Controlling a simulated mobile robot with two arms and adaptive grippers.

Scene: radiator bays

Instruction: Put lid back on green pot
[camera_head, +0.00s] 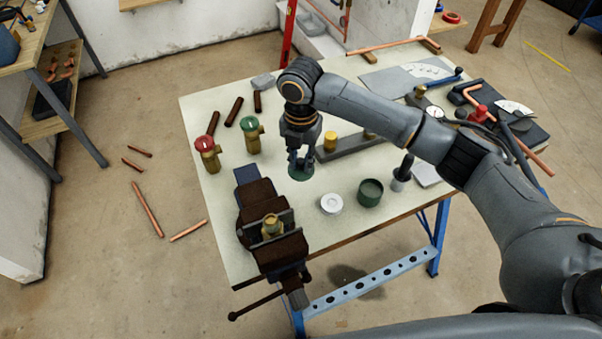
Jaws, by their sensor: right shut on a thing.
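The green pot (370,193) stands upright on the workbench toward its front right, its round top facing up. A flat dark green lid (301,176) is under my right gripper (302,165), left of and behind the pot. My right gripper points straight down and is shut on the lid. I cannot tell whether the lid still touches the bench. The fingers hide part of the lid. My left gripper is not in view.
A white round tin (331,204) stands left of the pot, and a dark-handled tool (403,168) stands to its right. A vise (270,230) holds a brass fitting. A grey block (350,145) with yellow-brass pieces lies behind. Valves with red and green tops stand left.

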